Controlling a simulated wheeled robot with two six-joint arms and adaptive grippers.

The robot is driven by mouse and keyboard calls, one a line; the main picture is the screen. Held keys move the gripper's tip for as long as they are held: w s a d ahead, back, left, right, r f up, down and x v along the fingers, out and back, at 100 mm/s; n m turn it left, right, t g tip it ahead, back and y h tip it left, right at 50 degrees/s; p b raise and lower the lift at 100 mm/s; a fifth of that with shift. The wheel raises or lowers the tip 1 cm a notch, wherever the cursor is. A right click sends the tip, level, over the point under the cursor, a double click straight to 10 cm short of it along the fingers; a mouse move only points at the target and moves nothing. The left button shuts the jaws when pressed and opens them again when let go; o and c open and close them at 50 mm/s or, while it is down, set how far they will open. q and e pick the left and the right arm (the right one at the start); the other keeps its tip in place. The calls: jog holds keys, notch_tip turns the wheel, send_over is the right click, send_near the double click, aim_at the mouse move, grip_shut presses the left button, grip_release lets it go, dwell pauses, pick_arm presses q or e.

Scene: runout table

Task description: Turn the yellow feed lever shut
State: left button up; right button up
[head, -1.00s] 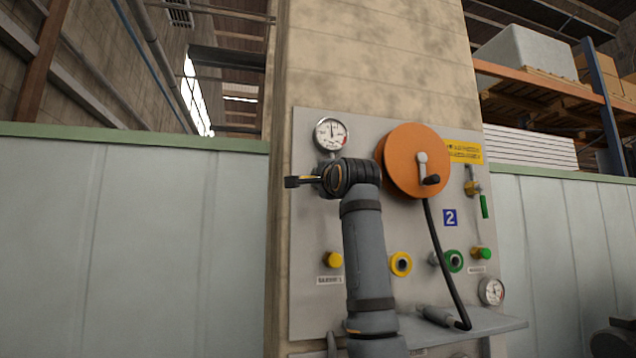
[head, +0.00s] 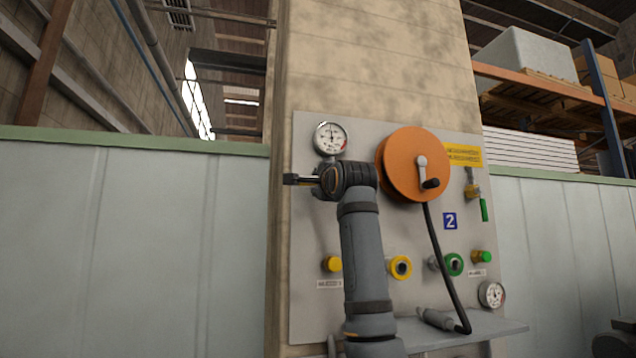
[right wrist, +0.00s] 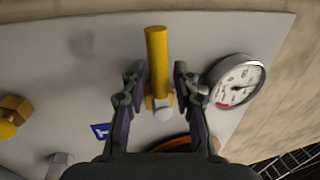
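The yellow feed lever (right wrist: 157,58) shows in the right wrist view, upright in the picture, with a pale round hub (right wrist: 163,113) at its lower end. My right gripper (right wrist: 160,76) has one finger on each side of the lever's lower part. Narrow gaps seem to show beside the lever, so the fingers look open around it. In the head view my right gripper (head: 301,180) points left in front of the panel, below the upper gauge, and the lever is hidden there. My left gripper is in neither view.
The grey panel (head: 309,230) carries an upper gauge (head: 330,138), which also shows in the right wrist view (right wrist: 236,82). An orange reel (head: 402,165) with a black hose stands close right of my wrist. A shelf (head: 470,332) juts out below.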

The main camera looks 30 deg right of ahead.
jog(key=shift+o, duration=0.2)
jog(key=shift+s+r, duration=0.1)
jog(key=shift+s, duration=0.05)
jog(key=v, duration=1.2)
